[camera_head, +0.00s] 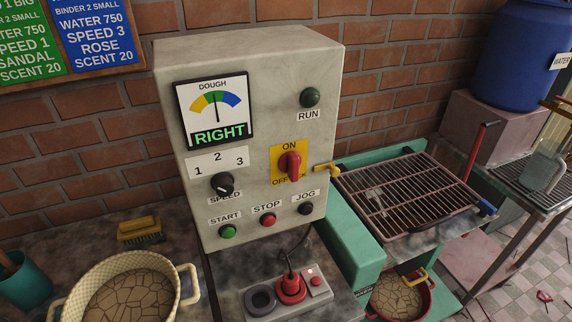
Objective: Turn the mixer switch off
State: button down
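The mixer switch is a red rotary knob (290,165) on a yellow plate (290,148) at the right of the grey control box (330,100). The plate reads ON above the knob and OFF below, with the OFF label partly covered. The knob stands close to upright, in line with ON; its exact pointing end is hard to tell. The dough gauge (214,108) reads RIGHT, with its needle near the middle. The RUN lamp (309,97) looks dark green. My gripper is not in view.
Below the switch are a speed dial (222,184), a green START button (228,231), a red STOP button (267,219) and a black JOG button (305,208). A yellow fitting (326,169) juts out right of the box. A pan (187,285) stands front left.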

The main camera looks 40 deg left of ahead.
aim_at(290, 163)
jog(key=u, duration=1.85)
